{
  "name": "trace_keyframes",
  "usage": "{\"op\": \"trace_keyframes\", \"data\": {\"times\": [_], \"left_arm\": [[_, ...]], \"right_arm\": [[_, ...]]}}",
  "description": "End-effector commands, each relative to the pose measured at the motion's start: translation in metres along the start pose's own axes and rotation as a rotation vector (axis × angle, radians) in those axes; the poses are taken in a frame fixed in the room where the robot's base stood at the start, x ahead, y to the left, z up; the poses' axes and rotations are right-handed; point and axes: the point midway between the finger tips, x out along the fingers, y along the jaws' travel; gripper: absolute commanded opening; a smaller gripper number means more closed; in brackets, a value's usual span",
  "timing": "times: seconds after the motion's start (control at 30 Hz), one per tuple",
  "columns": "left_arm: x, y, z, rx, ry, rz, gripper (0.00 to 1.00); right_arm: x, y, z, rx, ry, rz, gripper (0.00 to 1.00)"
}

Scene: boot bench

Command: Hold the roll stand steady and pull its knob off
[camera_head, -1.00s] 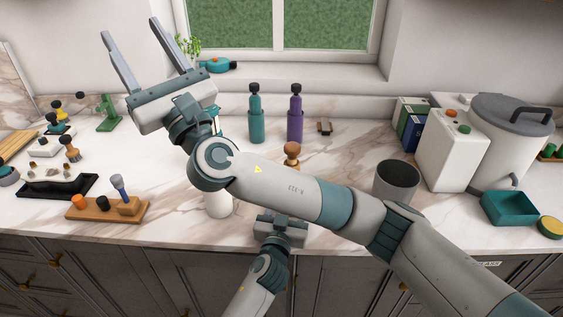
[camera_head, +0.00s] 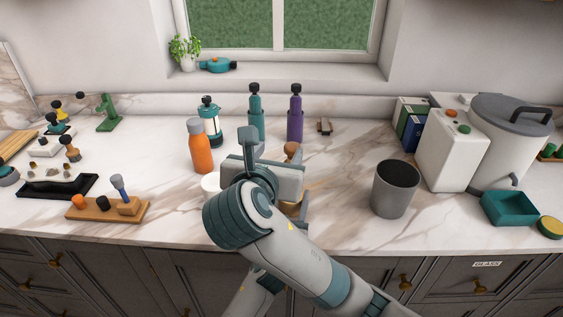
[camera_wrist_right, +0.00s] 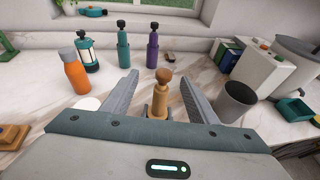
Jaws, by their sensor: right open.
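The roll stand (camera_wrist_right: 160,102) is a tan wooden post with a round brown knob (camera_wrist_right: 163,76) on top. In the right wrist view it stands upright between the fingers of my right gripper (camera_wrist_right: 161,78), with space on both sides. In the head view the knob (camera_head: 291,148) shows just behind my right gripper (camera_head: 268,158), which hides much of the stand. My right gripper is open and empty. My left forearm shows low in the head view, under the right arm; its gripper is hidden there. Small grey parts flank the post in the wrist view, possibly left fingers.
An orange bottle (camera_head: 201,148), a teal lantern (camera_head: 209,118), a teal bottle (camera_head: 256,120) and a purple bottle (camera_head: 295,120) stand behind and left. A white round item (camera_head: 211,184) is close left. A grey cup (camera_head: 395,190) stands right, with clear counter between.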

Motion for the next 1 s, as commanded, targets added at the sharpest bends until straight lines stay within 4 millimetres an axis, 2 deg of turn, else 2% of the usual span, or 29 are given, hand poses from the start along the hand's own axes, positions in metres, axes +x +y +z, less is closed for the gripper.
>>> {"op": "trace_keyframes", "data": {"times": [0.1,0.2,0.67,0.87,1.0], "left_arm": [[0.000,0.000,0.000,0.000,0.000,0.000,0.14],[0.000,0.000,0.000,0.000,0.000,0.000,0.14],[0.000,0.000,0.000,0.000,0.000,0.000,0.14],[0.000,0.000,0.000,0.000,0.000,0.000,0.14],[0.000,0.000,0.000,0.000,0.000,0.000,0.14]], "right_arm": [[-0.003,-0.008,-0.013,-0.018,0.053,-0.016,0.54],[-0.003,-0.010,-0.017,-0.025,0.070,-0.023,0.54],[0.000,-0.010,-0.017,-0.024,0.069,-0.024,0.54],[0.015,-0.011,-0.019,-0.026,0.069,-0.025,0.54],[0.034,-0.012,-0.020,-0.026,0.070,-0.027,0.54]]}}
